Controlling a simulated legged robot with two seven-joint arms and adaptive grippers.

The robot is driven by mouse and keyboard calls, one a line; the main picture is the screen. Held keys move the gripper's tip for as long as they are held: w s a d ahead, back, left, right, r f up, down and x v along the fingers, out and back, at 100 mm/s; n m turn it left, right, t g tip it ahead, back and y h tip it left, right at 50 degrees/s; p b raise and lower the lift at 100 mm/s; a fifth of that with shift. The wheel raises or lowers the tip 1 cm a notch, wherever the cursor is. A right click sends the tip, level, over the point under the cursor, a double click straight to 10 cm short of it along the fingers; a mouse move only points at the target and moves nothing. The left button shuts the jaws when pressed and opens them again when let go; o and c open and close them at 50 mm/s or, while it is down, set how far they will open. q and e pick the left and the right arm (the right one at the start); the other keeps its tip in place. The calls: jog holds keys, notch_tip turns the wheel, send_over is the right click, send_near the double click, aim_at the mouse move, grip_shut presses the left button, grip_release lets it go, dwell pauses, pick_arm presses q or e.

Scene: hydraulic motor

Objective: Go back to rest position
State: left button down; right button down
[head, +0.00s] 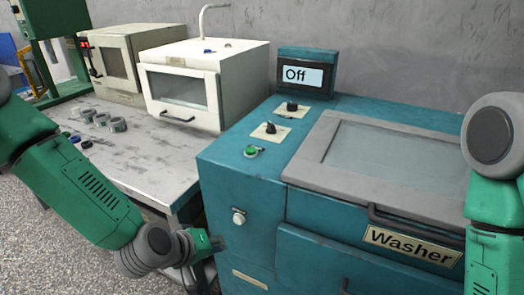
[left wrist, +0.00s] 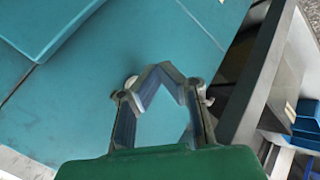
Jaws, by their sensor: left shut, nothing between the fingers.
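My left gripper (head: 212,243) is low in front of the washer's left front corner in the head view. In the left wrist view its fingers (left wrist: 162,70) are shut, with nothing held between them. My left arm reaches down from the left edge. My right arm shows at the right edge of the head view, bent downward, and its gripper is out of the picture. The teal washer (head: 223,178) has its grey-framed lid down, and its display (head: 296,75) reads "Off".
A worn table (head: 150,165) stands left of the washer, bearing several metal rings (head: 102,119), a white oven-like box (head: 230,75) and a beige one (head: 140,45). A white front knob (head: 239,217) and the lid handle (head: 400,228) stick out. Floor is open at lower left.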

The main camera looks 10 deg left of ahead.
pick_arm(q)
jog(key=s+a+f+m+g+y, duration=0.1)
jog(key=s+a+f+m+g, duration=0.1)
jog(key=s+f, duration=0.4)
jog(key=s+a+f+m+g+y, duration=0.1)
jog(key=s+a+f+g, duration=0.15)
jog(key=s, duration=0.55)
jog(key=s+a+f+m+g+y, duration=0.2)
jog(key=s+a, duration=0.6)
jog(key=s, duration=0.4)
jog(key=shift+a+f+m+y, duration=0.3)
jog(key=shift+f+m+y, duration=0.1)
jog(key=shift+f+m, duration=0.35)
jog(key=shift+w+r+g, duration=0.1)
jog(key=shift+g, duration=0.15)
